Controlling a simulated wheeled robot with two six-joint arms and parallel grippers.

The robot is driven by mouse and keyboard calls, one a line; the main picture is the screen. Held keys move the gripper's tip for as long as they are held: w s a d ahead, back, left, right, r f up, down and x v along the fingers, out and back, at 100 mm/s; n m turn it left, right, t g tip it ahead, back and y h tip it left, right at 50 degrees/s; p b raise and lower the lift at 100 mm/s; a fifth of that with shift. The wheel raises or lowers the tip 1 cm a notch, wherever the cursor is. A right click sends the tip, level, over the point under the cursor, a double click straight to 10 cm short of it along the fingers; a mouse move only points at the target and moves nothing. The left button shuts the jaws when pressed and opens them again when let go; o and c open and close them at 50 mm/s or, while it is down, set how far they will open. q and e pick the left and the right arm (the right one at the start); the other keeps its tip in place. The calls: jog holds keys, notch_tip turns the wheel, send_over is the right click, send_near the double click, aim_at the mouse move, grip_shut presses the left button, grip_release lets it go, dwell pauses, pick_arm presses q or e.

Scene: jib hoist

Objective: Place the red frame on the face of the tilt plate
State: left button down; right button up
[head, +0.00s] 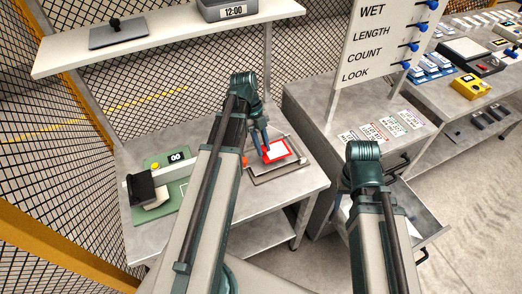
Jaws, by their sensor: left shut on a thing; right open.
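My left gripper (260,143) is shut on the red frame (287,151), near the frame's left edge. The frame has a pale, whitish inside. It is over the grey metal tilt plate (292,167) on the left table. I cannot tell whether the frame touches the plate's face. The gripper and frame hide part of the plate. My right arm reaches in at the lower right, and its gripper is hidden behind its own wrist.
A green base with a dark block (141,188) and a "00" display (176,157) stand left on the table. A shelf (170,40) hangs above. At right are a cabinet with printed cards (372,132), an open drawer (425,222) and a lettered board (372,45).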

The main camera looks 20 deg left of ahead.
pick_arm(q)
jog(key=f+b, duration=0.3)
jog(key=f, duration=0.1)
jog(key=shift+w+a+b, duration=0.35)
jog(key=shift+a+b, duration=0.05)
jog(key=shift+r, duration=0.2)
jog(key=shift+f, duration=0.1)
jog(key=c, duration=1.2)
grip_release()
jog(key=shift+f, duration=0.1)
jog(key=o, duration=0.5)
